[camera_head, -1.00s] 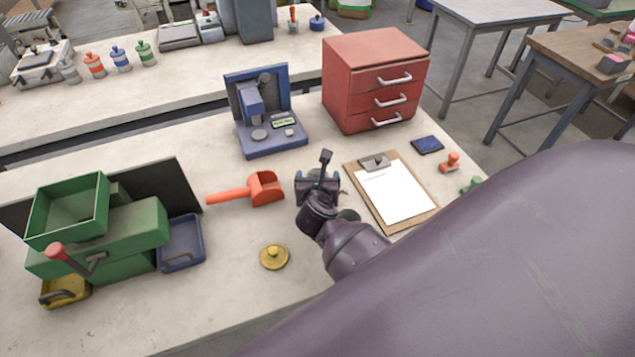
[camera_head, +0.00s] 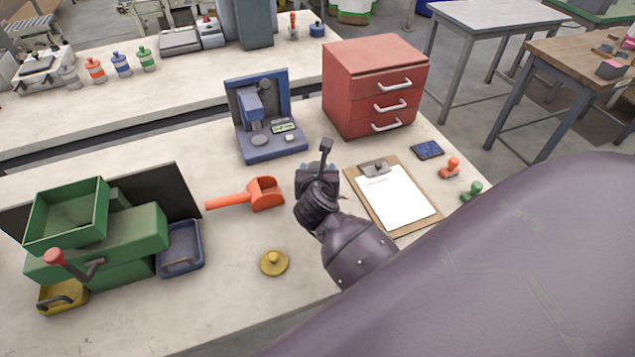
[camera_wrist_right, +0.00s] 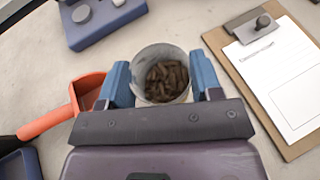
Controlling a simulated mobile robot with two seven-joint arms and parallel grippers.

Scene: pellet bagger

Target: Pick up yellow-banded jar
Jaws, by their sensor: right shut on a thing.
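An open, clear jar (camera_wrist_right: 160,60) filled with brown pellets stands between the blue fingers of my right gripper (camera_wrist_right: 163,88) in the right wrist view. The fingers are shut on its sides. A yellow lid with a knob (camera_head: 274,262) lies on the bench, apart from the gripper. My left gripper is not in view.
An orange scoop (camera_head: 262,193) lies left of the gripper, a clipboard (camera_head: 432,220) right. A blue scale-like device (camera_head: 272,148) and red drawer cabinet (camera_head: 350,95) stand behind. A green machine (camera_head: 140,230) with a blue tray (camera_head: 180,262) is at left. The front bench is clear around the lid.

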